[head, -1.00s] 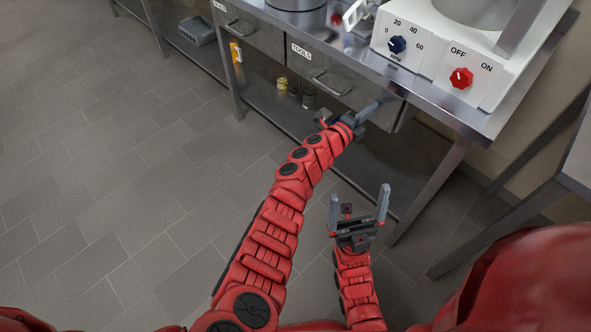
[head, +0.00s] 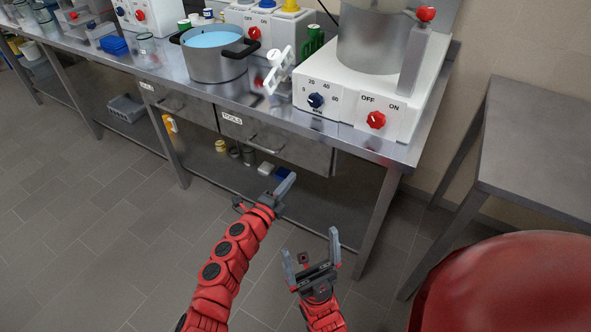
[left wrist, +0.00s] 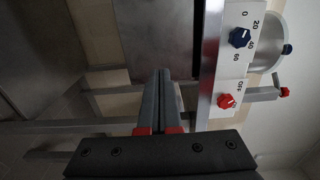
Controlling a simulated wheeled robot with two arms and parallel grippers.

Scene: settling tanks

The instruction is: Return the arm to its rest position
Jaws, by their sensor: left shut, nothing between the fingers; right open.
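My left gripper (head: 284,186) is shut and empty in the head view. It is in front of the bench, below the closed drawer labelled TOOLS (head: 275,146), and apart from it as far as I can tell. In the left wrist view its two fingers (left wrist: 160,98) lie together with nothing between them. My right gripper (head: 310,248) is open and empty, lower in the head view, with its fingers pointing up. It is over the floor beside the bench's front leg.
The steel bench (head: 395,152) carries a white mixer with a blue knob (head: 316,100) and red knob (head: 376,120), and a pot (head: 215,66) of blue liquid. A lower shelf holds small jars. A steel side table (head: 535,150) stands right. Floor at left is clear.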

